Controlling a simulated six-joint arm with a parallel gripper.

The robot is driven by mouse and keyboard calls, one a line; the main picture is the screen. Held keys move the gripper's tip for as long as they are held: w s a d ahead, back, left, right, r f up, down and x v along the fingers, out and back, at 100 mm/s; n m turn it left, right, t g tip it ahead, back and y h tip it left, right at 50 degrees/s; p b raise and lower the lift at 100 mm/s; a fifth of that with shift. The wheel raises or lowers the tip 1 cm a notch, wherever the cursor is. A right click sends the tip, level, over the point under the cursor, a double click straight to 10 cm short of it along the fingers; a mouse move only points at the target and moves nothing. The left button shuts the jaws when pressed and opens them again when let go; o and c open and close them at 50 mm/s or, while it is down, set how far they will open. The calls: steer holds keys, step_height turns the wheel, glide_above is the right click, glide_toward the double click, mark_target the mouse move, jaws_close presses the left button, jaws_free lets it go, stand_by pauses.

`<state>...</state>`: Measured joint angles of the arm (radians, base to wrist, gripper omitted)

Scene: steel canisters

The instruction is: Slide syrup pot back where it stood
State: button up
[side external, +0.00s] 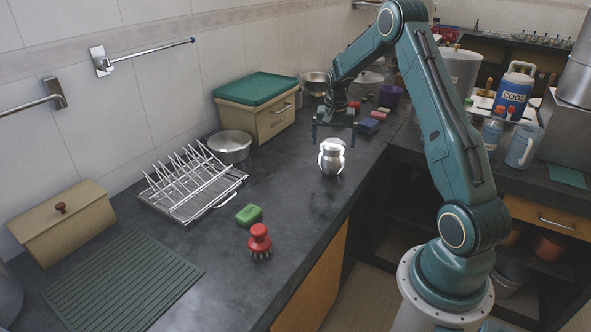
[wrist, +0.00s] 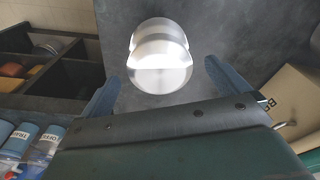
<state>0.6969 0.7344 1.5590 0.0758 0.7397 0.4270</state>
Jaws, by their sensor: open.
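The syrup pot (side external: 331,157) is a small shiny steel canister standing upright on the dark counter (side external: 190,268), near its front edge. In the wrist view the pot (wrist: 160,62) shows from above, ahead of my gripper and roughly centred between its fingers. My gripper (side external: 335,140) is open, just behind and above the pot in the side view. In the wrist view its two blue fingers (wrist: 160,92) are spread wide with nothing held between them. I cannot tell whether any part of the gripper touches the pot.
A dish rack (side external: 192,186), a green sponge (side external: 249,214) and a red brush (side external: 260,240) are nearer the camera. A beige box with a green lid (side external: 262,112) stands by the wall. Coloured blocks (side external: 369,126) lie behind my gripper.

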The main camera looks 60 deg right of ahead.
steer(key=shift+w+d+f, duration=0.1)
steer(key=shift+f, duration=0.95)
steer(key=shift+d+f, duration=0.1)
steer(key=shift+f, duration=0.95)
steer(key=c, duration=1.1)
steer(key=shift+o, duration=0.2)
steer(key=shift+a, duration=0.15)
steer(key=shift+w+a, duration=0.15)
steer(key=shift+a, duration=7.35)
steer(key=o, duration=1.1)
steer(key=shift+c, duration=0.2)
steer(key=shift+r, duration=0.1)
